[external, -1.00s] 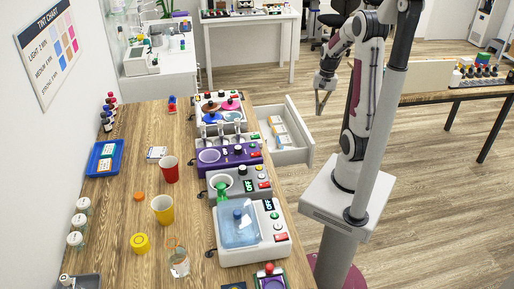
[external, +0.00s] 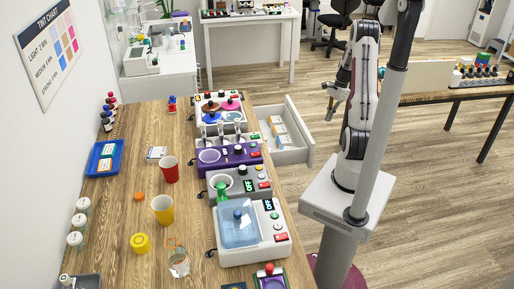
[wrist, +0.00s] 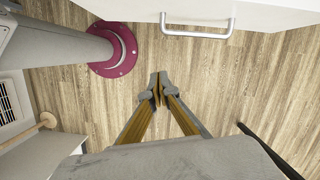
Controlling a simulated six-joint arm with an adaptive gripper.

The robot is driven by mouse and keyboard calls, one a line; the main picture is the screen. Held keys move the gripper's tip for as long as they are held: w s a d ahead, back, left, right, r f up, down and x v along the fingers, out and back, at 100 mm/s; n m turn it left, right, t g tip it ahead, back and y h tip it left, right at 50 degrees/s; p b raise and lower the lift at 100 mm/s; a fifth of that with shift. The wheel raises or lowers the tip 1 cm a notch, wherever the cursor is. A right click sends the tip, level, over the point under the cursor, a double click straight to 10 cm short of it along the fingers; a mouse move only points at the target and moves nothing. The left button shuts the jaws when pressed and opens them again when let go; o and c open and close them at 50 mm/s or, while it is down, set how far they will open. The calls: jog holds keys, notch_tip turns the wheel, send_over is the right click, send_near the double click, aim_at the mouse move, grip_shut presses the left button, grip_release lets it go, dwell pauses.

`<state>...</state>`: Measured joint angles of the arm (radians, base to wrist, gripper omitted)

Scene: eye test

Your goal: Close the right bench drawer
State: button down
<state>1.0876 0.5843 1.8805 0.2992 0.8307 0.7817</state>
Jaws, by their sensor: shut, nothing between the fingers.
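The bench drawer (external: 296,157) is white and stands pulled out from the right side of the wooden bench (external: 120,205). Several small white and orange boxes (external: 281,133) lie in it. In the wrist view a white front panel (wrist: 270,14) with a silver bar handle (wrist: 198,33) crosses the top. My gripper (external: 331,112) is right of the drawer's outer end in the external view, apart from it. In the wrist view my gripper (wrist: 158,88) has its fingertips together with nothing between them, over the floor and below the handle.
Several devices stand along the bench's right edge, among them a white one with a blue lid (external: 238,224). A red cup (external: 169,170) and a yellow cup (external: 162,209) stand on the bench. Wood floor (external: 420,190) lies open right of my base. Another table (external: 455,96) stands farther right.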

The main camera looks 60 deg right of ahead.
jog(key=shift+w+d+r+m+h, duration=0.2)
jog(key=shift+w+d+m, duration=0.2)
jog(key=shift+m, duration=0.35)
jog(key=shift+w+d+r+m+h, duration=0.1)
jog(key=shift+w+d+r+m, duration=0.1)
jog(key=shift+w+d+m, duration=0.4)
jog(key=shift+s+a+f, duration=0.1)
jog(key=shift+s+a, duration=0.15)
jog(key=w+a+f, duration=0.4)
jog(key=f, duration=0.4)
jog(key=shift+w+a+f, duration=0.25)
jog(key=shift+f, duration=0.15)
jog(key=shift+t, duration=0.3)
jog(key=w+a, duration=1.7)
jog(key=shift+w+a, duration=0.35)
